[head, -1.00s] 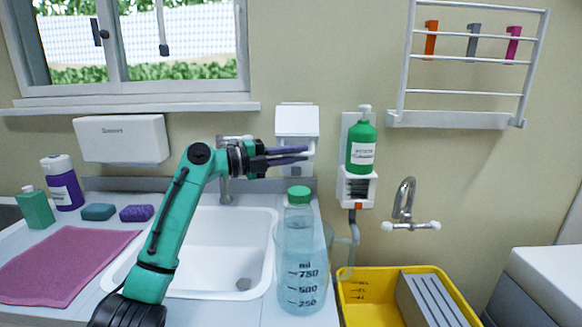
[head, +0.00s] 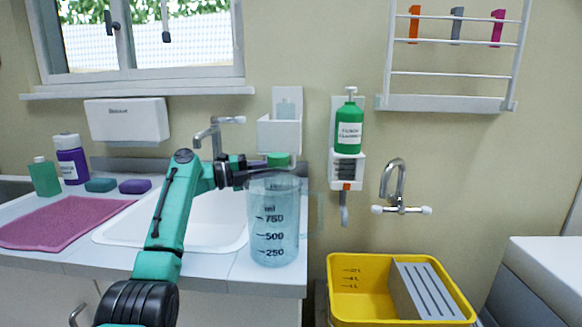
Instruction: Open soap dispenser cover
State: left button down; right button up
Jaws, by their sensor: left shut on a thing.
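The white soap dispenser (head: 266,134) is on the wall behind the sink. Its upper part is open, and a grey bottle shape shows inside against the back plate. The white cover (head: 280,138) seems to be folded down in front. My left gripper (head: 268,171) is just below it, its dark fingers closed and pointing right. My right gripper is not in view.
A clear measuring jug (head: 273,240) stands at the counter's right edge, close under my gripper. A green pump bottle (head: 349,128) sits in a wall holder to the right. The sink tap (head: 212,135) is just left. A yellow tub (head: 345,302) is lower right.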

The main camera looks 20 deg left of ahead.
pick_arm(q)
jog(key=shift+d, duration=0.1)
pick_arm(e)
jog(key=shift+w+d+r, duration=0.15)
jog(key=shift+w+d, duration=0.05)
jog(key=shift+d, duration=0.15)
pick_arm(q)
jog(key=c, duration=0.9)
grip_release()
jog(key=shift+w, duration=0.1)
